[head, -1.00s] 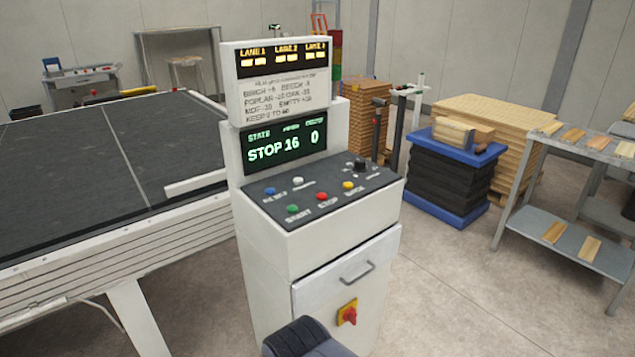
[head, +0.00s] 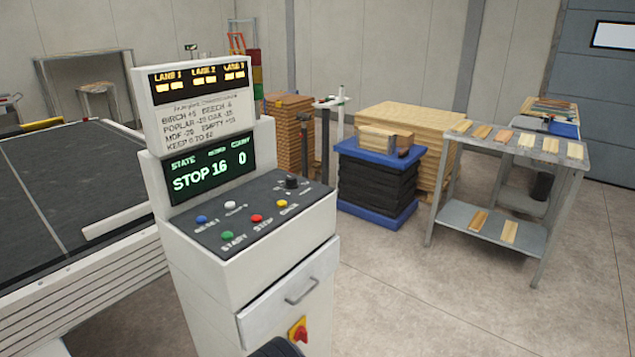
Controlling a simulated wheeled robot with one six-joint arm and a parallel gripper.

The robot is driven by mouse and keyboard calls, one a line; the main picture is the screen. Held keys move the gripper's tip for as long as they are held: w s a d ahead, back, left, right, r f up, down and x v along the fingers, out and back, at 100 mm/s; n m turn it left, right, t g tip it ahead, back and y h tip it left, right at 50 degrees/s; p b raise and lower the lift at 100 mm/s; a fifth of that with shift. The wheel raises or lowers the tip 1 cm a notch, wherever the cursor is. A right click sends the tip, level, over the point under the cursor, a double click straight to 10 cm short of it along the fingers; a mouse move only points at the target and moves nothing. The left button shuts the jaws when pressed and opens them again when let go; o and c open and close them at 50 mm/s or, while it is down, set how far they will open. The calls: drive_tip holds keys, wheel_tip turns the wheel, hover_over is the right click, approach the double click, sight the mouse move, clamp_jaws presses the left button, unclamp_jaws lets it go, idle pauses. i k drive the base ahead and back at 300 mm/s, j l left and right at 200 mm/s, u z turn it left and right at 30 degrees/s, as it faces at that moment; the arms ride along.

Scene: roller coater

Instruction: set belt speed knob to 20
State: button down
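The white control cabinet (head: 205,275) stands left of centre in the head view. The black speed knob (head: 291,183) is at the far right of its dark sloped panel (head: 240,222); its pointer and scale are too small to read. The green display (head: 210,175) shows STOP, 16 and 0. Blue, white, green, red and yellow buttons sit on the panel left of the knob. A dark rounded part of my arm shows at the bottom edge, in front of the cabinet. My gripper is not in view.
The belt table (head: 80,190) fills the left side. A grey shelf rack (head: 510,190) with wood samples stands at the right. A blue-topped black stack (head: 378,185) is behind the cabinet. The floor (head: 410,300) right of the cabinet is clear.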

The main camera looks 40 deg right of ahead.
sight(291, 183)
drive_tip(key=z, duration=1)
